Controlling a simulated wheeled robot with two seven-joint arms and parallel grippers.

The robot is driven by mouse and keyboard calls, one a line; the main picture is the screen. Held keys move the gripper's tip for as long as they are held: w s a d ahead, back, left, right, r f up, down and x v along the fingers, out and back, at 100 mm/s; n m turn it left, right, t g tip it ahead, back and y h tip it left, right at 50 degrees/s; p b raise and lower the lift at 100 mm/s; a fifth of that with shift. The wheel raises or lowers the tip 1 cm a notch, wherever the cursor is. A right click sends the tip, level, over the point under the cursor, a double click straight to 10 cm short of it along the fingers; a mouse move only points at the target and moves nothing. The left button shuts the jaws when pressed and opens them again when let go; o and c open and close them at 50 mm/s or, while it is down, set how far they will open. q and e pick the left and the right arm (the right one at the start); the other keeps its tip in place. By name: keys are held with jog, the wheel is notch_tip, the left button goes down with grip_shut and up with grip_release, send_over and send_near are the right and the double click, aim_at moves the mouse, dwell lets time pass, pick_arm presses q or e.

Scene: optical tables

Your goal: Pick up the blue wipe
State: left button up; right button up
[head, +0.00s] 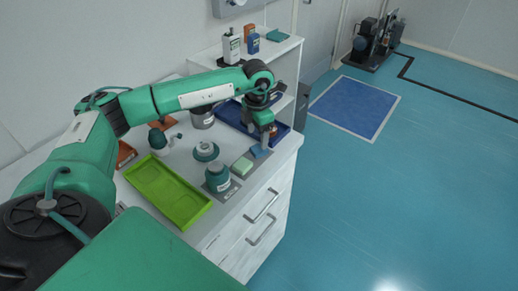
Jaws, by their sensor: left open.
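A small blue wipe (259,152) lies on the white cabinet top near its right front edge. It sits just behind and to the right of a pale green block or pad (242,166). My left gripper (266,139) points down right above the blue wipe, with its fingers open. At this size I cannot tell whether the fingertips touch the wipe, and the gripper covers part of the area behind it. My right gripper is not in view.
A green tray (168,192) lies at the front left. Teal-capped jars (217,178) stand left of the wipe. A dark blue tray (236,121) lies behind the gripper. A shelf with bottles (232,47) rises at the back.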

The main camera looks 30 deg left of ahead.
aim_at(258, 149)
pick_arm(q)
jog(key=shift+f+p, duration=0.3)
jog(key=shift+f, duration=0.25)
notch_tip(258, 149, down, 4)
jog(key=shift+s+f+p, duration=0.1)
jog(key=shift+f+p, duration=0.15)
jog(key=shift+p, duration=0.3)
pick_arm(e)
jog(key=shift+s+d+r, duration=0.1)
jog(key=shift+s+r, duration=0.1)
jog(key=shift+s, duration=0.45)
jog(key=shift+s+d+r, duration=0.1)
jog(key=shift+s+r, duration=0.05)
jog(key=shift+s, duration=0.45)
pick_arm(q)
jog(key=shift+c, duration=0.4)
jog(key=c, duration=1.1)
jog(key=shift+o, duration=0.2)
jog(key=shift+r, duration=0.2)
